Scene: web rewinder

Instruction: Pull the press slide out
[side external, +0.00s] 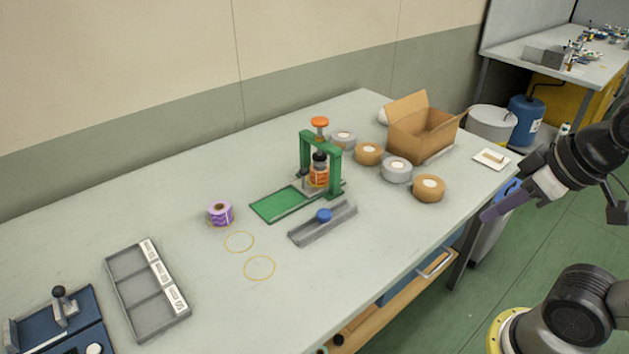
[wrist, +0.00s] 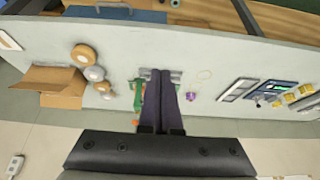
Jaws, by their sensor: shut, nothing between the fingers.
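The press has a green frame (side external: 335,155) with an orange knob on top and stands near the middle of the bench. A green base plate (side external: 278,204) reaches out from it to the left. The press slide (side external: 316,188) looks like a grey plate under the frame, with a small dark knob at its left side. An orange jar with a black cap (side external: 319,172) stands on it inside the frame. My gripper (side external: 486,217) is shut and empty, off the bench's right edge and well apart from the press. In the wrist view my fingers (wrist: 161,74) partly cover the press (wrist: 138,96).
A grey channel with a blue knob (side external: 324,215) lies in front of the press. Several tape rolls (side external: 397,170) and an open cardboard box (side external: 420,130) stand to its right. A purple roll (side external: 220,213), two yellow rings and a grey tray (side external: 128,262) are left.

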